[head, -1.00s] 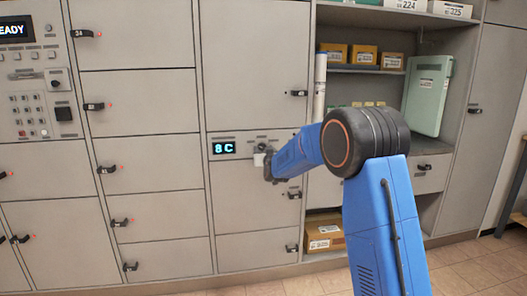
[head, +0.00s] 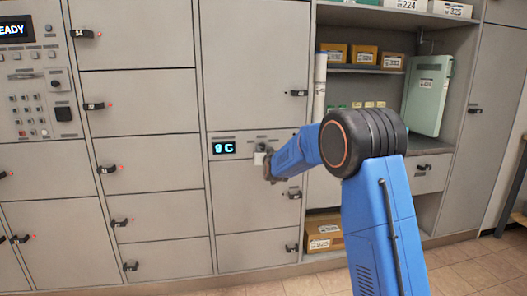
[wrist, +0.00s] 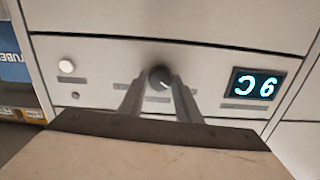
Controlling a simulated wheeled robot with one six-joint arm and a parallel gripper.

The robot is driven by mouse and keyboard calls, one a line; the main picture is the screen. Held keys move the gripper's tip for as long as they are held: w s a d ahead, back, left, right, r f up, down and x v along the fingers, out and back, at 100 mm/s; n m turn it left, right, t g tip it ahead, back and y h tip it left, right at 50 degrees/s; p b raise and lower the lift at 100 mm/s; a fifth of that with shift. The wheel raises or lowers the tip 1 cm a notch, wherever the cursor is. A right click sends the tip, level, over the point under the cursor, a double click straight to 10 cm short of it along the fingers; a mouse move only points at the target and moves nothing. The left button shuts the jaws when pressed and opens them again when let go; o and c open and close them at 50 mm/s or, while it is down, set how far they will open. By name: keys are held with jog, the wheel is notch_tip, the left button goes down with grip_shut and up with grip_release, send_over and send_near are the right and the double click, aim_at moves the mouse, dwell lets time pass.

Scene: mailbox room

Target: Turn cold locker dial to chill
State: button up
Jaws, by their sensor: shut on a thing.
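The cold locker dial (wrist: 159,78) is a dark round knob with a pale pointer mark, on the locker's grey panel. In the head view it (head: 263,147) is partly hidden by my gripper. My gripper (wrist: 161,88) is shut on the dial, with one finger on each side of it. In the head view my gripper (head: 264,158) is at the panel, at the end of the blue arm. The display (head: 224,148) beside the dial reads "9 C" in cyan. The same display shows upside down in the wrist view (wrist: 254,87). The printed labels around the dial are too small to read.
Locker doors with black handles (head: 299,93) surround the panel. A control panel (head: 30,100) is at the far left. Shelves with yellow boxes (head: 362,55) and a green case (head: 428,95) are at the right. A cardboard box (head: 323,236) sits low beside the locker.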

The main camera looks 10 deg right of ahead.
jog(key=m, duration=0.6)
jog(key=shift+m, duration=0.3)
jog(key=m, duration=0.3)
jog(key=shift+m, duration=0.3)
jog(key=m, duration=0.3)
jog(key=shift+m, duration=0.3)
jog(key=m, duration=0.4)
jog(key=shift+m, duration=0.3)
jog(key=m, duration=0.4)
jog(key=shift+f+m, duration=0.1)
jog(key=shift+m, duration=0.2)
jog(key=o, duration=1.1)
jog(key=shift+c, duration=0.2)
